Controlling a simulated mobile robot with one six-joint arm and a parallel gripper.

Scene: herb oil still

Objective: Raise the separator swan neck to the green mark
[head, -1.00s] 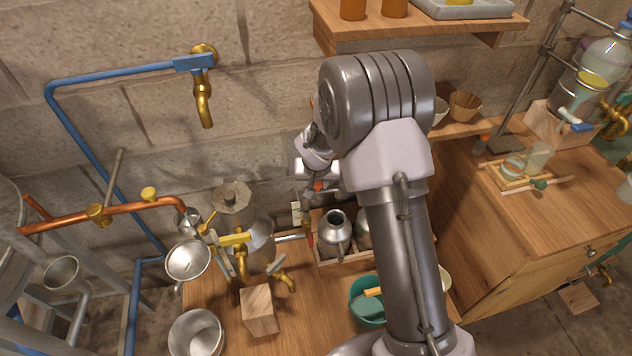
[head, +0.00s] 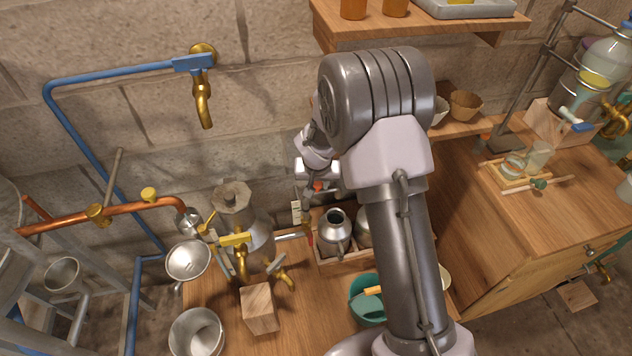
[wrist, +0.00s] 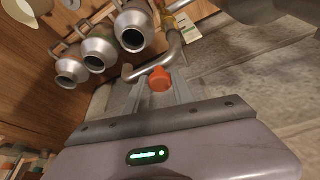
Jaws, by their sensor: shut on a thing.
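The separator (head: 236,212) is a grey metal can with brass taps, left of my arm in the head view. The swan neck (wrist: 173,58) is a bent grey metal tube in the wrist view, with an orange knob (wrist: 160,80) in front of it. My gripper (wrist: 158,92) is shut on this knob. In the head view my gripper (head: 318,187) is small and partly hidden behind my arm. A pale card with marks (head: 296,212) stands by the tube and also shows in the wrist view (wrist: 192,32). I cannot make out the green mark clearly.
Metal jugs (head: 334,228) stand in a wooden crate just right of the neck. A wooden block (head: 259,308), a funnel (head: 187,260) and a green pot (head: 366,303) are nearby. The stone wall is close behind; a shelf (head: 420,35) hangs above.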

